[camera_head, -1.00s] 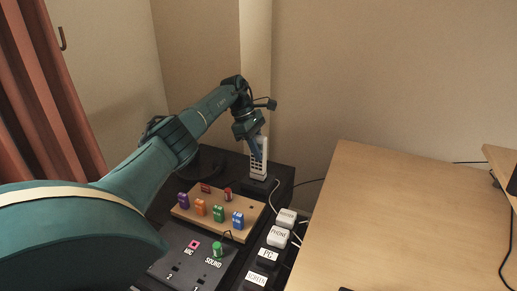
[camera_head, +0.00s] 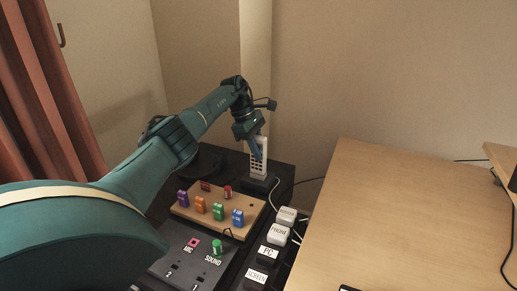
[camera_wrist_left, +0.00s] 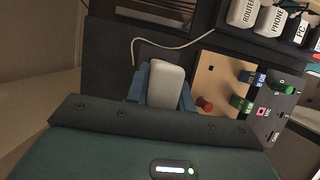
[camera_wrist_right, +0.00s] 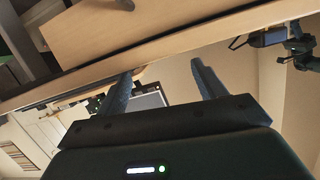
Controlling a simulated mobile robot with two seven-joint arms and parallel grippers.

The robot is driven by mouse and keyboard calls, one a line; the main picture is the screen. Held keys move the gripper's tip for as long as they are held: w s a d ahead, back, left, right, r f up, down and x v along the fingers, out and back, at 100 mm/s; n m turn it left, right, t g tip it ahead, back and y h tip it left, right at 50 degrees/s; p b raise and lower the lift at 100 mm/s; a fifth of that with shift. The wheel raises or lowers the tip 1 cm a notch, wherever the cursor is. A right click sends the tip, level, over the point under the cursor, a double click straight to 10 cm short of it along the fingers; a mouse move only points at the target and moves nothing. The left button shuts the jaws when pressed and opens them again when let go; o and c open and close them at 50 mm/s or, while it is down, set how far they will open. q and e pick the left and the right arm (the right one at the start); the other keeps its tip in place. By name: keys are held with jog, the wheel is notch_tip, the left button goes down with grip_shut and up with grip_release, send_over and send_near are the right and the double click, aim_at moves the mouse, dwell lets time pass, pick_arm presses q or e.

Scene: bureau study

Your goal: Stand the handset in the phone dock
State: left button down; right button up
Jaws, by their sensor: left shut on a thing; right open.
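The white handset (camera_head: 261,158) stands upright on the far part of the dark cabinet top, its dark keys facing the head camera. My left gripper (camera_head: 256,147) is shut on it from above. In the left wrist view the handset's pale end (camera_wrist_left: 165,86) lies between the blue fingers. The dark phone dock (camera_head: 259,183) is at the handset's foot; I cannot tell whether the handset is fully seated in it. My right gripper (camera_wrist_right: 165,85) is open and empty, seen only in its own wrist view, near a wooden table edge.
A wooden board (camera_head: 188,212) with coloured blocks lies in front of the dock. A dark panel (camera_head: 183,263) with a green knob is nearer. Labelled plugs (camera_head: 280,234) line the cabinet's right side, beside a wooden desk (camera_head: 400,220). A pale cable runs by the dock.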

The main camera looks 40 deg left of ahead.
pick_arm(q)
jog(key=shift+f+b, duration=0.65)
jog(key=shift+f, duration=0.15)
pick_arm(e)
jog(key=shift+f, duration=0.2)
dwell(0.3)
